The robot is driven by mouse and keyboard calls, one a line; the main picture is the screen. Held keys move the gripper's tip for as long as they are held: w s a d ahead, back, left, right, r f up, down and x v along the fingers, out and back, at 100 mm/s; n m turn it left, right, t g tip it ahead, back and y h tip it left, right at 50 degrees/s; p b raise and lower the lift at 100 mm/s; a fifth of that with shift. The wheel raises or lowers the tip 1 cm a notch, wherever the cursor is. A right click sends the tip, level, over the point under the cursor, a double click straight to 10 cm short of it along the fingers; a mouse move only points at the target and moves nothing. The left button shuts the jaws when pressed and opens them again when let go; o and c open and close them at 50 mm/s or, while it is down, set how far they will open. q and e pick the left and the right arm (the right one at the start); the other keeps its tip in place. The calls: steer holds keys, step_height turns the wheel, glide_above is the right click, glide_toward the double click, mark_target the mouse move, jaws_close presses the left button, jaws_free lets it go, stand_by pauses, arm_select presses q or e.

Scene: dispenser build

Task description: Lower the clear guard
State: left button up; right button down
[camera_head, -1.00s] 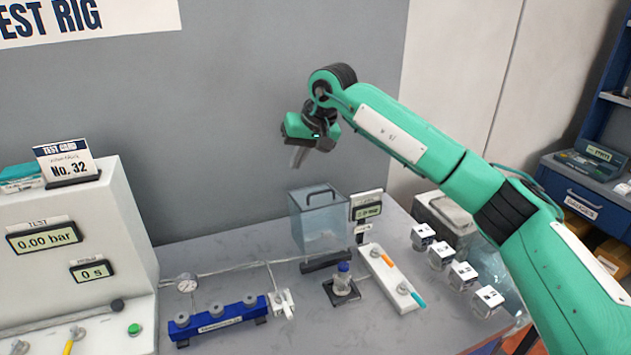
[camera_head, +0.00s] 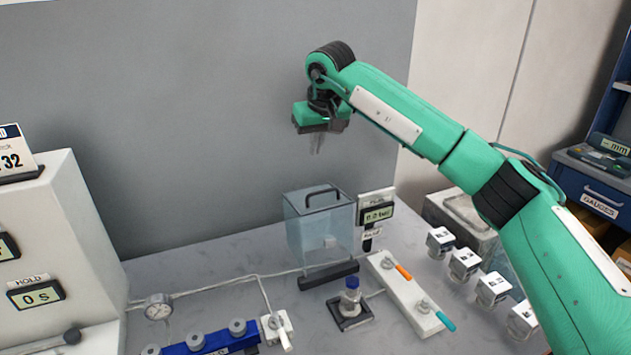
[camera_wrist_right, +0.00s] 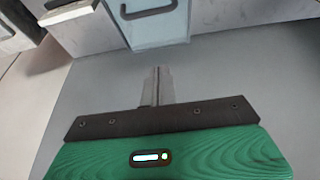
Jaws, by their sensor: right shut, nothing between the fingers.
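The clear guard (camera_head: 307,232) is a see-through box with a dark handle (camera_head: 322,195) on top, at the back of the bench in the head view. A small pale block shows through it. The guard also shows in the wrist view (camera_wrist_right: 158,32), with its dark handle near the top edge. My right gripper (camera_head: 317,143) hangs above and behind the guard, well clear of the handle, pointing down. Its fingers (camera_wrist_right: 157,85) are together and empty. My left gripper is in neither view.
A black bar (camera_head: 328,275) lies in front of the guard, and a small display (camera_head: 376,216) stands right of it. A small bottle (camera_head: 351,298) sits on a dark square base. A white panel (camera_head: 402,290) has orange and teal levers. Several white-topped jars stand right.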

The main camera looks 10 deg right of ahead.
steer(key=f, duration=0.1)
steer(key=p, duration=0.4)
glide_above(318, 201)
steer(key=w, duration=0.4)
steer(key=f, duration=0.8)
steer(key=shift+a+f, duration=0.1)
steer(key=shift+a, duration=0.3)
steer(key=s, duration=0.1)
steer(key=s+p, duration=0.1)
steer(key=s, duration=0.1)
steer(key=shift+d, duration=0.3)
steer(key=shift+s, duration=0.5)
steer(key=shift+d, duration=0.1)
